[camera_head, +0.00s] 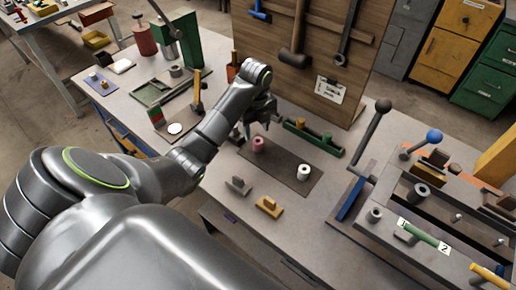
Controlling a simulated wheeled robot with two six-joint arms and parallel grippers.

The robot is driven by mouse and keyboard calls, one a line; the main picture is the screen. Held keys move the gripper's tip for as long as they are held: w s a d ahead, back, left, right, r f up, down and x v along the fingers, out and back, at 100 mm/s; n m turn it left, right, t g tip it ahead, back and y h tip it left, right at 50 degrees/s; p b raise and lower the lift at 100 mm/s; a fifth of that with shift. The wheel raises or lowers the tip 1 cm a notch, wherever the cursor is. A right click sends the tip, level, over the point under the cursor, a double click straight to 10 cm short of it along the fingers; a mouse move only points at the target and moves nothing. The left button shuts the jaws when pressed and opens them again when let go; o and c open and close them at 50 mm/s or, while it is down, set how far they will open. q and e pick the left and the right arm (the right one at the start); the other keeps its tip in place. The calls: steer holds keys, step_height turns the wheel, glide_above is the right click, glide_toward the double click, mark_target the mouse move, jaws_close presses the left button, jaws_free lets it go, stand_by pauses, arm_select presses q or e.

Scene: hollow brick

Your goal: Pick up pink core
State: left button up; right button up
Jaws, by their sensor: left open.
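The pink core (258,144) is a small upright cylinder on the dark mat (283,170) in the middle of the bench. My left gripper (260,115) is open and empty, above and behind the pink core as seen in the head view, apart from it. Its fingers point down toward the bench. A white core (303,173) with a dark hole stands on the right part of the mat. My right gripper is out of the picture.
A green tray (314,138) holding a yellow peg lies behind the mat. Grey (238,185) and yellow (269,207) blocks sit in front. A wooden tool board (300,50) stands behind. At right is a fixture with a blue-knobbed lever (433,137).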

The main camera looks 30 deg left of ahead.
mark_target(258, 142)
arm_select(q)
steer(key=shift+s+d+f+b, duration=0.1)
steer(key=shift+f+b, duration=0.3)
steer(key=shift+f, duration=0.3)
steer(key=f, duration=0.1)
steer(key=f+b, duration=0.1)
steer(key=f, duration=0.1)
steer(key=shift+s+d+f, duration=0.15)
steer(key=shift+d+f, duration=0.15)
steer(key=shift+d, duration=0.05)
steer(key=shift+f, duration=0.3)
steer(key=c, duration=1)
steer(key=shift+o, duration=0.2)
